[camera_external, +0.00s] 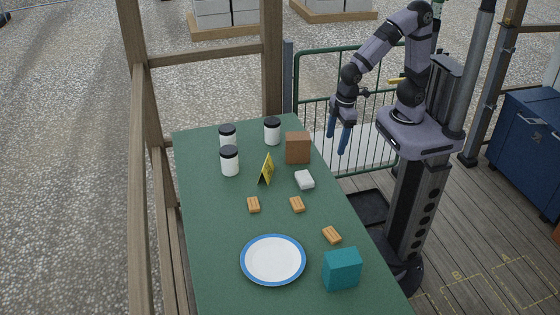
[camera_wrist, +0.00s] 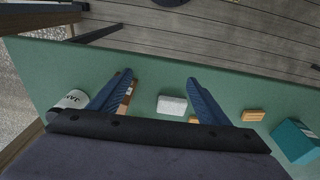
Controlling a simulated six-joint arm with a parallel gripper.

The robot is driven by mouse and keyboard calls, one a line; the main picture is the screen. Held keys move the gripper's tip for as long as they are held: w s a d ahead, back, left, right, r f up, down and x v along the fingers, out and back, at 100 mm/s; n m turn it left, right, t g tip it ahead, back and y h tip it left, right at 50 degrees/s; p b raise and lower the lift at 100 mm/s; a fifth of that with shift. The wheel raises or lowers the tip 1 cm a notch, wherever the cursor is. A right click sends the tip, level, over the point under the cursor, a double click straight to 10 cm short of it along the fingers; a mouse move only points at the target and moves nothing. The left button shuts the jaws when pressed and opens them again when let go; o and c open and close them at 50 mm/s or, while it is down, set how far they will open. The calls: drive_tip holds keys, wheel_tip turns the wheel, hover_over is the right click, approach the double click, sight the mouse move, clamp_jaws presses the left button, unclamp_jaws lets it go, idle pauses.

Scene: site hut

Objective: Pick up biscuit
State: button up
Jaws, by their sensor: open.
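Three small orange-brown biscuits lie apart on the green table: one left of centre (camera_external: 253,205), one in the middle (camera_external: 297,204), and one near the right edge (camera_external: 332,235). In the wrist view one biscuit (camera_wrist: 253,115) lies right of my fingers. My gripper (camera_external: 338,138) hangs by the table's right edge, back from the biscuits. Its blue fingers (camera_wrist: 160,78) are spread apart with nothing held between them.
A wooden post (camera_external: 271,70) stands behind.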

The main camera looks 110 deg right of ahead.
drive_tip(key=w+a+f+t+b, duration=0.1)
drive_tip(key=w+a+f+b, duration=0.3)
drive_tip(key=w, duration=0.3)
drive_tip(key=t+b, duration=0.2)
drive_tip(key=b, duration=0.3)
approach(300, 202)
drive_tip(key=shift+w+d+f+p, duration=0.2)
drive_tip(key=shift+w+f, duration=0.15)
drive_tip(key=shift+f, duration=0.2)
drive_tip(key=shift+w+d+f+p, duration=0.2)
drive_tip(key=shift+w+f, duration=0.15)
drive_tip(key=shift+f, duration=0.2)
drive_tip(key=shift+s+a+x, duration=0.1)
drive_tip(key=shift+a+x, duration=0.05)
drive_tip(key=shift+x, duration=0.8)
drive_tip(key=shift+s+a+x, duration=0.15)
drive_tip(key=shift+x, duration=0.75)
drive_tip(key=shift+p+x, duration=0.3)
drive_tip(key=shift+x, duration=0.55)
drive_tip(key=c, duration=1.1)
